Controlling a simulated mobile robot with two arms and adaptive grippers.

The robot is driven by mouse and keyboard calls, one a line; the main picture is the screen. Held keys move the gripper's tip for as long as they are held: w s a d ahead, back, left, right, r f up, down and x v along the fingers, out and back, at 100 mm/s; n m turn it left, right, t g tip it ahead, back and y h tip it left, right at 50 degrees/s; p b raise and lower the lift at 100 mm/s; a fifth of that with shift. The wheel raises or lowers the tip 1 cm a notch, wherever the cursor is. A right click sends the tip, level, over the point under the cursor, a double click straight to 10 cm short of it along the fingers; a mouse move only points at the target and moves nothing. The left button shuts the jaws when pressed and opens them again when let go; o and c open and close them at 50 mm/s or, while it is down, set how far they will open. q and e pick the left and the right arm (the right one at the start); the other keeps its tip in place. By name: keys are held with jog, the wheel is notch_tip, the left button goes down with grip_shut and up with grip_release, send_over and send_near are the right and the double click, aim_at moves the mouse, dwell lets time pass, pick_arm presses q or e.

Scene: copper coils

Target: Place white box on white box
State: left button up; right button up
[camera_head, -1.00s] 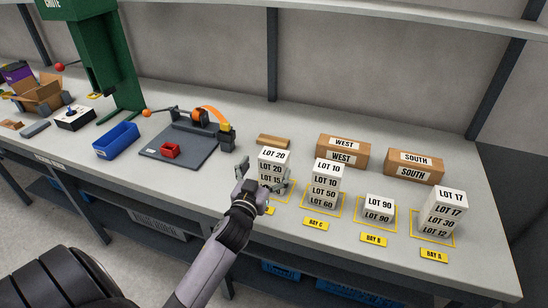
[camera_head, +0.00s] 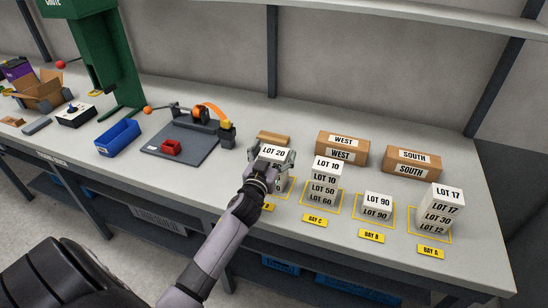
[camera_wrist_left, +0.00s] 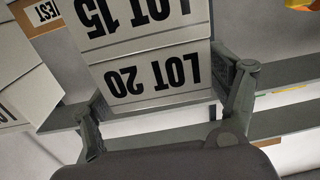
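A white box LOT 20 (camera_head: 274,152) tops the leftmost stack. LOT 15 lies under it and shows in the left wrist view (camera_wrist_left: 135,22). My left gripper (camera_head: 272,158) is at the top box, with a finger on each side of it. In the left wrist view the fingers (camera_wrist_left: 160,100) stand apart beside LOT 20 (camera_wrist_left: 155,78); firm contact cannot be told. The hand hides part of the stack. To the right are a stack topped by LOT 10 (camera_head: 326,171), a single LOT 90 box (camera_head: 377,207) and a stack topped by LOT 17 (camera_head: 444,203). My right gripper is not in view.
Brown WEST (camera_head: 342,148) and SOUTH (camera_head: 412,163) boxes stand behind the stacks. A grey fixture plate (camera_head: 182,150) and blue bin (camera_head: 118,137) are to the left. Yellow outlines mark the bays.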

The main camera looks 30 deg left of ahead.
aim_at(274, 152)
pick_arm(q)
jog(key=c, duration=1.2)
notch_tip(274, 152, up, 20)
jog(key=s+d+f+m+h, duration=0.1)
jog(key=s+d+f+h, duration=0.1)
jog(key=s+d+f, duration=0.4)
jog(key=s+d+f+m+h, duration=0.2)
jog(key=s+d+f, duration=0.3)
jog(key=s+d, duration=0.4)
jog(key=d+p, duration=0.1)
jog(key=d, duration=0.2)
jog(key=shift+s+d+f+t+h, duration=0.3)
jog(key=shift+s+d+f, duration=0.05)
